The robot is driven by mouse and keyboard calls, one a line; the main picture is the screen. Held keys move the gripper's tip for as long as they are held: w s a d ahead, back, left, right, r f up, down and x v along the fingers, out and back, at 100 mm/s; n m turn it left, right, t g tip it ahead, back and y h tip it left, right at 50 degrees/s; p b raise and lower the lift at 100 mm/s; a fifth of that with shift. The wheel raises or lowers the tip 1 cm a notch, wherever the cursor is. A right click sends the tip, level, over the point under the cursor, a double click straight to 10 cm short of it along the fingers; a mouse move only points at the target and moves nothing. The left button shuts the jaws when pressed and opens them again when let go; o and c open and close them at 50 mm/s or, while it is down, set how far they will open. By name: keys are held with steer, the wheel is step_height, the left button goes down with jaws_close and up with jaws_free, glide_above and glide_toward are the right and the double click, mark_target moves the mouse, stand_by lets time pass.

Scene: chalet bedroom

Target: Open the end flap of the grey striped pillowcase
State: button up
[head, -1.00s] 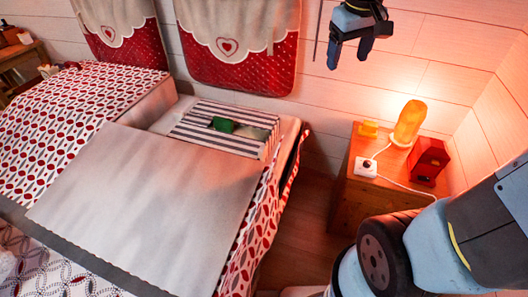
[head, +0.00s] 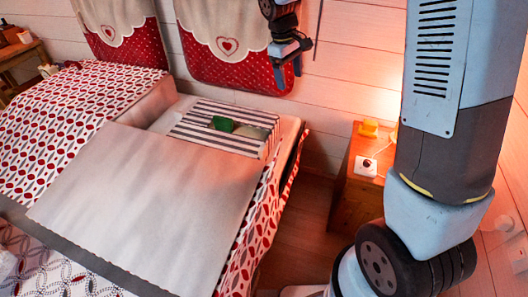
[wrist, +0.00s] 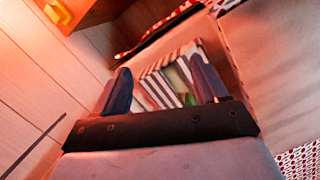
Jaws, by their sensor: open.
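The grey striped pillowcase (head: 190,130) lies at the head of the bed, against the wall side, with dark and white stripes. A green item (head: 222,124) and a pale item (head: 252,131) rest on it. The pillowcase also shows in the wrist view (wrist: 158,88), between and beyond my fingers. My gripper (head: 289,72) is up in the air near the wall, above and right of the pillowcase, pointing down. In the wrist view its two fingers (wrist: 160,85) stand apart with nothing held. The state of the end flap is too small to tell.
A grey blanket (head: 140,200) and a red-patterned cover (head: 60,115) lie on the bed. Red heart hangings (head: 235,75) are on the wall. A wooden nightstand (head: 348,195) stands right of the bed, holding a white socket block (head: 366,166) and an orange item (head: 369,129). My arm hides part of it.

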steer(key=w+a+f+n+g+h, duration=0.1)
steer(key=w+a+f+n, duration=0.25)
steer(key=a+f, duration=0.55)
steer(key=n+h, duration=0.1)
steer(key=n, duration=0.1)
glide_toward(262, 147)
steer(key=shift+m+g, duration=0.25)
steer(key=shift+g, duration=0.15)
steer(key=x, duration=0.8)
steer(key=w+x, duration=0.1)
steer(key=x, duration=0.3)
steer(key=shift+f, duration=0.2)
jaws_close()
steer(key=shift+s+d, duration=0.1)
steer(key=shift+d, duration=0.05)
